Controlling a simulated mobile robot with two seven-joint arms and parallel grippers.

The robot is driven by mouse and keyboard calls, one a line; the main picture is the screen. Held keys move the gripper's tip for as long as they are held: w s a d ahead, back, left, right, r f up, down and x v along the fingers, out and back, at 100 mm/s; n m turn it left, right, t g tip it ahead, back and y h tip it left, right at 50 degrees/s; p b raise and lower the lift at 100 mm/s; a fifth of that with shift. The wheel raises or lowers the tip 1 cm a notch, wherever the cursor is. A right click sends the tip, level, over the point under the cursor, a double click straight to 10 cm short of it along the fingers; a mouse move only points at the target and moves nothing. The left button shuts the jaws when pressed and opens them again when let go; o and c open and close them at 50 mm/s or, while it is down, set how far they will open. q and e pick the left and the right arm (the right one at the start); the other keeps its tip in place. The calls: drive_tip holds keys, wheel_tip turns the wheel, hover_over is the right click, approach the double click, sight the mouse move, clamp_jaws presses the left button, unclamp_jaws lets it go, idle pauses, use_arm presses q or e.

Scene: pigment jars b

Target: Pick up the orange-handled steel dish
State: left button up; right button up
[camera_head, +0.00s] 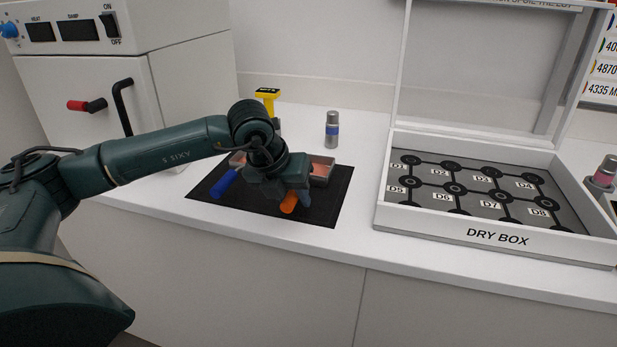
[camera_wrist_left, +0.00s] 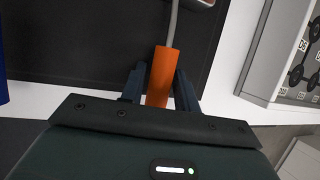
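The orange-handled steel dish (camera_head: 321,170) lies on the black mat (camera_head: 335,197), a pinkish content in its pan. Its orange handle (camera_wrist_left: 161,76) points toward the counter's front edge. My left gripper (camera_head: 285,198) is over the handle, hiding part of it. In the left wrist view, the two fingers of my left gripper (camera_wrist_left: 161,82) stand on either side of the handle, very close to it. I cannot tell whether they press on it. The dish's grey stem and pan edge (camera_wrist_left: 201,2) show beyond the handle. My right gripper is not in view.
A blue handle (camera_head: 224,183) lies left on the mat. Behind stand a yellow-topped item (camera_head: 267,93) and a blue-banded jar (camera_head: 332,130). The open dry box (camera_head: 495,239) is on the right, the white oven (camera_head: 85,80) on the left.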

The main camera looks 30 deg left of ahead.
use_arm(q)
clamp_jaws()
drive_tip(key=shift+r, duration=0.15)
